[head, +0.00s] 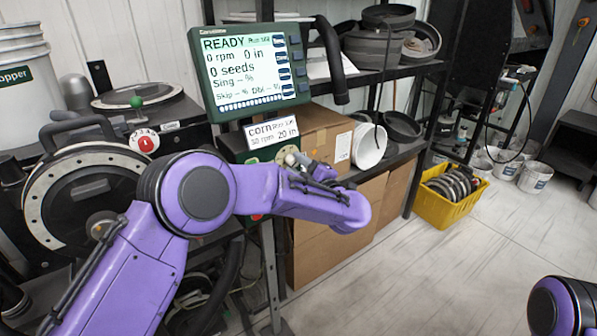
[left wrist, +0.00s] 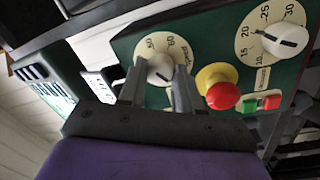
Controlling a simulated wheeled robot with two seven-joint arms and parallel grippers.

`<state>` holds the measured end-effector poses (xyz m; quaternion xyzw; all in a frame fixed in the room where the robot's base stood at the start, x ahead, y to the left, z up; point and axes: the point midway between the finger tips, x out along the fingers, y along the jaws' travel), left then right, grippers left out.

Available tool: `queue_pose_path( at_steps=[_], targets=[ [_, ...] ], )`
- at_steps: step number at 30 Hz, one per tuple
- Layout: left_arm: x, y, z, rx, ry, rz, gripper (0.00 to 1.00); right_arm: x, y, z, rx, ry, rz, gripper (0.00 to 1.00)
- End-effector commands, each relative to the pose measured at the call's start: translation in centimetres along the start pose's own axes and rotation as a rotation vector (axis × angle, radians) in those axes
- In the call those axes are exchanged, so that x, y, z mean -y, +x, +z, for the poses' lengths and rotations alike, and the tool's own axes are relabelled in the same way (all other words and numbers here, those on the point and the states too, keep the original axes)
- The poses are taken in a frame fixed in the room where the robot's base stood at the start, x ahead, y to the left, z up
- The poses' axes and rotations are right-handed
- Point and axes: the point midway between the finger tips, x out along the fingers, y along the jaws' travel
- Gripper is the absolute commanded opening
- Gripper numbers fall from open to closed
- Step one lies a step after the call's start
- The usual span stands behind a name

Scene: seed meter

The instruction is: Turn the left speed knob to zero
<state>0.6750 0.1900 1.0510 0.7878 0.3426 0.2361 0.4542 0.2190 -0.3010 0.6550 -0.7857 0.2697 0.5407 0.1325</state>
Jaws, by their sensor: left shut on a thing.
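The speed knob (left wrist: 160,73) is pale and round, on a cream dial with numbers such as 50 and 60, on the green control panel (left wrist: 205,53). My left gripper (left wrist: 160,66) has one finger on each side of this knob and is shut on it. The fingers and dial edge hide part of the numbers, and the exact pointer setting is hard to read. In the head view my left forearm covers most of the panel. The monitor (head: 250,68) reads READY, 0 rpm and 0 seeds. My right gripper is out of view.
A second dial knob (left wrist: 285,40), a red stop button on a yellow base (left wrist: 220,90), and green and red push buttons (left wrist: 259,103) sit close by. A card (head: 272,133) reads corn, 20 in. Cardboard boxes (head: 325,135) and a yellow crate (head: 445,208) stand to the right.

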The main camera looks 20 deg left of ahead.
Motion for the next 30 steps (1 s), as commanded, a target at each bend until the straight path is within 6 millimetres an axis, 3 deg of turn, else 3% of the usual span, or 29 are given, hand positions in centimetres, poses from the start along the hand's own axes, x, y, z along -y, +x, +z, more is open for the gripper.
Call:
queue_pose_path(
  at_steps=[15,16,18,26,30],
  targets=[
    [0.0,0.0,0.0,-0.001,-0.022,0.0,0.03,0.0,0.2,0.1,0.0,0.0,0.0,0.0],
    [0.0,0.0,0.0,-0.001,-0.022,0.0,0.37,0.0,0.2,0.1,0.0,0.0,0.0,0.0],
    [0.0,0.0,0.0,-0.001,-0.022,0.0,0.59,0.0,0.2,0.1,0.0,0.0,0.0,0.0],
    [0.0,0.0,0.0,-0.001,-0.021,0.0,0.59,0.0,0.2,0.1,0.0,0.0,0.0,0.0],
    [0.1,-1.3,0.1,0.0,-0.022,0.001,0.59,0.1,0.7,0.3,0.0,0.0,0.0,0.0]
  ],
)
